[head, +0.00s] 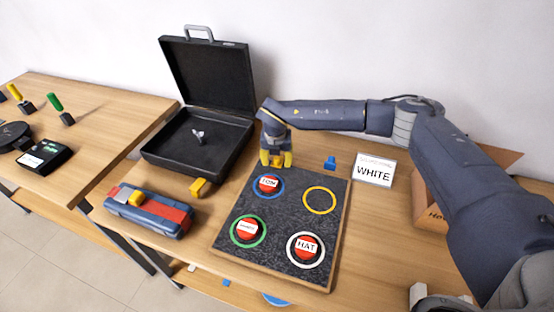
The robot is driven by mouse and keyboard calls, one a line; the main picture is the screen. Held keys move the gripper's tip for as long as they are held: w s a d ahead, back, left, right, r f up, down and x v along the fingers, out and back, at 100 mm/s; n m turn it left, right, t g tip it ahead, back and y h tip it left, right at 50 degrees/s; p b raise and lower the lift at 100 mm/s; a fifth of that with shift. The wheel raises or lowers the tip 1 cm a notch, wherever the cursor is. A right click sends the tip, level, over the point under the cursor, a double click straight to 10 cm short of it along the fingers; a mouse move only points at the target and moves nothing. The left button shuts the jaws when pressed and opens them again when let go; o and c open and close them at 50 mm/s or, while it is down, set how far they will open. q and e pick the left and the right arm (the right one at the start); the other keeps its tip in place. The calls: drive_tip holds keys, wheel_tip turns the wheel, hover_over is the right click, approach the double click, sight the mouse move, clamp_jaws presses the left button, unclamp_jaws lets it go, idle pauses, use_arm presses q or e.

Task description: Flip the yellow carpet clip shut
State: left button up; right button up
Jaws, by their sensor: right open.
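I cannot tell for sure which thing is the yellow carpet clip. A small yellow block (199,187) lies on the table in front of the open black case. Another yellow piece (136,198) sits on top of a blue and red box (150,212) at the left. My right gripper (276,164) points down behind the dark pad board (277,213), its yellow fingertips apart. A small yellow-orange patch shows between them, too small to identify. My left gripper is not in view.
The open black case (152,147) stands at the back left. The board bears colored rings and red buttons. A white sign (374,170) reading "WHITE", a small blue object (330,162) and a cardboard box (432,200) are right. A second table (90,110) stands left.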

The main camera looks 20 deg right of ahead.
drive_tip(key=v, duration=1.2)
drive_tip(key=shift+d, duration=0.1)
idle(0.4)
